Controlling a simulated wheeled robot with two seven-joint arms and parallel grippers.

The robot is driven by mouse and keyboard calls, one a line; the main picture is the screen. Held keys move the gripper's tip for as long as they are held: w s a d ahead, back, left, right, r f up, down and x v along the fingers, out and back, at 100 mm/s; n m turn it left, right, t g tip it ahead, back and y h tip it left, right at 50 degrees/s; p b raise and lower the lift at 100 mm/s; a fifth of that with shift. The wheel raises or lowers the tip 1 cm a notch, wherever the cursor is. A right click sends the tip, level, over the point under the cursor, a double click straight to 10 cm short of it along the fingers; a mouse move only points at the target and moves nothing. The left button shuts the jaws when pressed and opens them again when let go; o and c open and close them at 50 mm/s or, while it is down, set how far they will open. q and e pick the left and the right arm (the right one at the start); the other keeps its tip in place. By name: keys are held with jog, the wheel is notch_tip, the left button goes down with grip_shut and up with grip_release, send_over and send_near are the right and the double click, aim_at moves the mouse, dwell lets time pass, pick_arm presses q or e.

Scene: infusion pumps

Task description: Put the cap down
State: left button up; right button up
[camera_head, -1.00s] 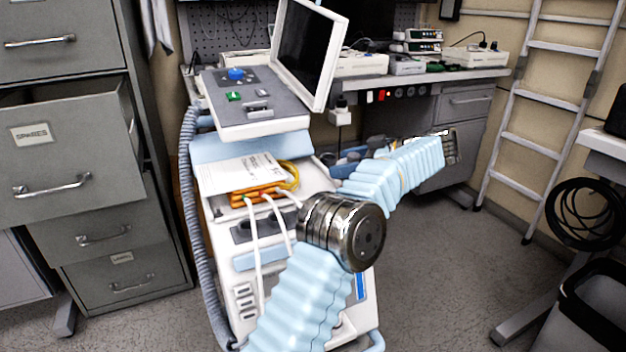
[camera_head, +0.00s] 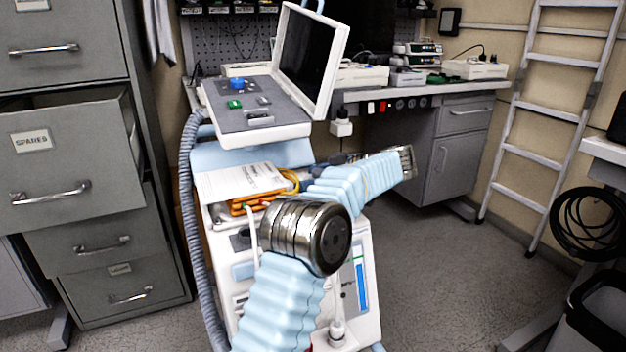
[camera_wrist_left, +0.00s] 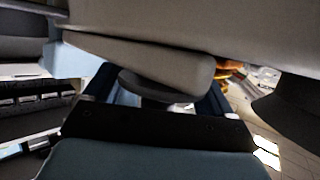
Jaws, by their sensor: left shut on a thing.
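My left arm crosses the front of the white cart (camera_head: 225,270), and its wrist end is at the cart's right side. My left gripper (camera_head: 318,170) shows only as a dark part behind my forearm, beside the cart's shelf, and its fingertips are mostly hidden. In the left wrist view its dark blue fingers (camera_wrist_left: 158,92) stand either side of a grey, round-edged thing, which looks like the cap (camera_wrist_left: 160,84). The cap cannot be made out in the head view. My right gripper is not in view.
On the cart's shelf lie a paper booklet (camera_head: 240,180) and orange-yellow cables (camera_head: 250,204). Above is a control panel (camera_head: 258,108) with a screen (camera_head: 311,60). A grey cabinet (camera_head: 60,150) with an open drawer stands left. A workbench (camera_head: 430,92) is behind. The floor right of the cart is clear.

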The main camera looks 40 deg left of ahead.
pick_arm(q)
jog(key=shift+f, duration=0.1)
jog(key=o, duration=0.9)
jog(key=shift+f, duration=0.1)
jog(key=shift+o, duration=0.2)
jog(key=shift+d+r, duration=0.15)
jog(key=shift+r, duration=0.15)
jog(key=p+v, duration=0.3)
jog(key=v, duration=0.8)
jog(key=shift+d+r, duration=0.15)
jog(key=shift+d, duration=0.2)
jog(key=shift+w, duration=0.1)
